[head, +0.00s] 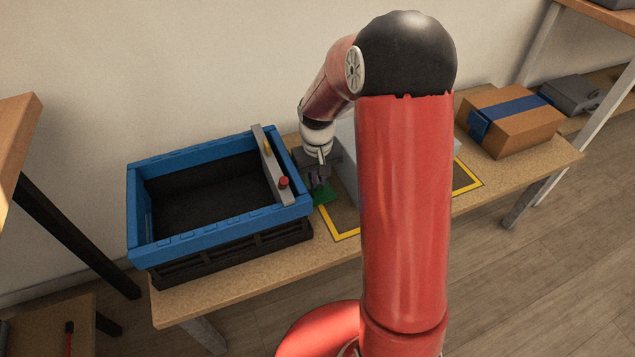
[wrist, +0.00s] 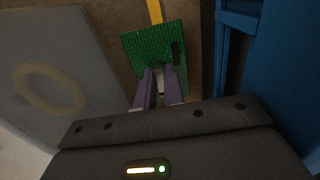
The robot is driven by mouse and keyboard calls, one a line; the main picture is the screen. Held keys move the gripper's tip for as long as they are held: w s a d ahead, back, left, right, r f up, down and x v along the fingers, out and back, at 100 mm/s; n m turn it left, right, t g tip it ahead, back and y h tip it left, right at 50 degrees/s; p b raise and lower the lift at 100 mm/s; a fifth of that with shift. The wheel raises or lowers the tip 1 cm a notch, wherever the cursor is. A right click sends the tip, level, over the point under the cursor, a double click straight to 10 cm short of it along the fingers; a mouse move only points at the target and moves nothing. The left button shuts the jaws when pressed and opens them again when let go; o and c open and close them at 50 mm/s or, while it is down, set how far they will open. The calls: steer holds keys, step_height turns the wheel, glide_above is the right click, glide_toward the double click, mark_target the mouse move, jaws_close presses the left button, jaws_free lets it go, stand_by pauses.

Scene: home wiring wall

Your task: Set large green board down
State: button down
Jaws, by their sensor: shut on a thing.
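The large green board (wrist: 148,48) shows in the wrist view as a flat green grid with a dark part near its right edge. My gripper (wrist: 160,88) has its purple fingers shut on the board's near edge. In the head view the board (head: 325,194) is a small green patch below my gripper (head: 319,182), between the blue crate and the yellow-outlined area. My arm hides part of this area. I cannot tell whether the board touches the table.
The blue crate (head: 215,227) stands close on the left, with a grey bar (head: 270,165) across its right end. Yellow tape (head: 346,235) outlines an area on the table. A pale grey box (head: 347,160) is partly hidden behind my arm. A cardboard box (head: 512,118) lies farther right.

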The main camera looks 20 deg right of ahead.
steer(key=shift+f, duration=0.9)
steer(key=shift+f, duration=0.2)
steer(key=c, duration=1.5)
jaws_free()
steer(key=shift+r, duration=0.1)
